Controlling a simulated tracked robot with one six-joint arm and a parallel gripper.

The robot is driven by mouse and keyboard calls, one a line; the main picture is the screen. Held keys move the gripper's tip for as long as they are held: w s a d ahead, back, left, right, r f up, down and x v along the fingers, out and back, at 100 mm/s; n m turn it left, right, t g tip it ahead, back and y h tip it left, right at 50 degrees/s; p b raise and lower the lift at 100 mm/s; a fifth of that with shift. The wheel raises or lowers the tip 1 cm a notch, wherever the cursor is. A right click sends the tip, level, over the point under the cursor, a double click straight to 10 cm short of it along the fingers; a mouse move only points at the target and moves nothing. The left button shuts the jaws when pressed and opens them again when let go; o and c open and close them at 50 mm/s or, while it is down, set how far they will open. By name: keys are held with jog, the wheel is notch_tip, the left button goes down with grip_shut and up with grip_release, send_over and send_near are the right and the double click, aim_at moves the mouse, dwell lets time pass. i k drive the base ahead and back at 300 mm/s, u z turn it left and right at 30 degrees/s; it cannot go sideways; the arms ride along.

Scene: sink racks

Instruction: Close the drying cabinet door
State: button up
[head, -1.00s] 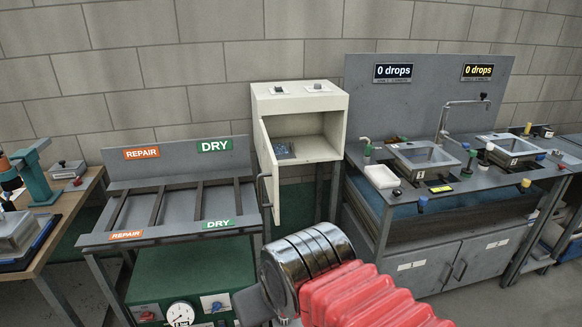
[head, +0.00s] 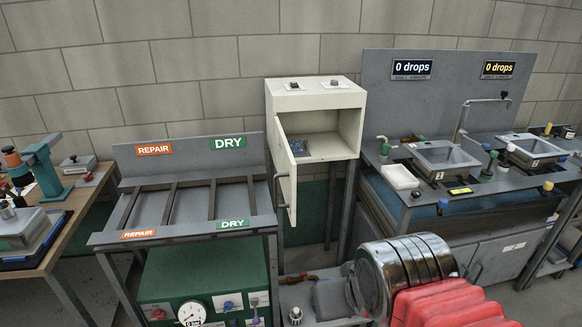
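The drying cabinet (head: 315,97) is a cream box on legs against the wall, in the middle of the head view. Its door (head: 288,172) stands open, hinged at the left side and swung out toward me. A dark bar handle (head: 277,192) is on the door's outer face. A small grey-blue item (head: 298,147) shows inside, partly behind the door. Chrome and red ribbed parts of my own arm show at the bottom right, in front of and below the cabinet. No gripper fingers are visible.
A grey rack bench (head: 185,238) with REPAIR and DRY signs stands left of the cabinet, above a green unit (head: 205,270) with a gauge. A sink counter (head: 470,188) stands on the right. A wooden bench (head: 75,232) is at far left.

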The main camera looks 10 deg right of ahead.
aim_at(285, 161)
jog(key=u, duration=0.05)
jog(key=i, duration=1)
jog(key=z, duration=0.05)
jog(key=k, duration=1.35)
jog(key=u, duration=0.25)
jog(key=i, duration=0.4)
jog(key=u, duration=0.65)
jog(key=i, duration=0.6)
jog(key=u, duration=0.35)
